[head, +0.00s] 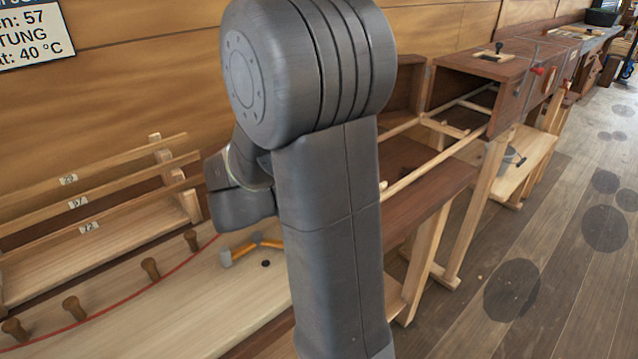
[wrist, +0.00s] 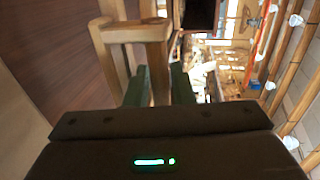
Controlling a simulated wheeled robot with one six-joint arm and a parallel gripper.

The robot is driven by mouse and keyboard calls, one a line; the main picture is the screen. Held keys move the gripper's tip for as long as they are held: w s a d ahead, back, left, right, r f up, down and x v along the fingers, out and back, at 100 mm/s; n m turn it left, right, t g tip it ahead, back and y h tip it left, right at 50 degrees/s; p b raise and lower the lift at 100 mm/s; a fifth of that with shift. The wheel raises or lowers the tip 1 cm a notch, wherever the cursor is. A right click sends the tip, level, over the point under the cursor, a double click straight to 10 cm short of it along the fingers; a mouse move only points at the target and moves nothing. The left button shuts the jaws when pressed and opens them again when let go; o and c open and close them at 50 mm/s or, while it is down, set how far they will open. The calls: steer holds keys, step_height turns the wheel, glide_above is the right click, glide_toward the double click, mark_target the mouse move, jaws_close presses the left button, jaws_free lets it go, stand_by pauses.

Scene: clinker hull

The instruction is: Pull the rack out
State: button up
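The rack (head: 437,160) is a pale wooden frame of long rails and crosspieces. In the head view it reaches out of the open end of a dark red-brown box (head: 478,72) toward my arm, over a brown surface. Its near end is partly hidden by my arm. My gripper is hidden behind the arm in the head view. In the wrist view my gripper (wrist: 158,75) has its two green fingers on either side of a pale wooden upright, with little or no gap showing. The upright joins a pale wooden crossbar (wrist: 132,33), which looks like part of the rack.
A bench at lower left holds several wooden pegs (head: 150,268), a hammer-like tool (head: 240,252) and a slatted shelf (head: 100,238). Wooden legs (head: 475,220) stand right of my arm. The plank floor (head: 560,250) at right is open.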

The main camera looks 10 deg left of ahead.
steer(key=v, duration=1.3)
steer(key=shift+s+a, duration=0.2)
steer(key=shift+s, duration=0.2)
steer(key=shift+w, duration=0.1)
steer(key=x, duration=1.3)
steer(key=shift+w+d, duration=0.25)
steer(key=shift+w, duration=0.1)
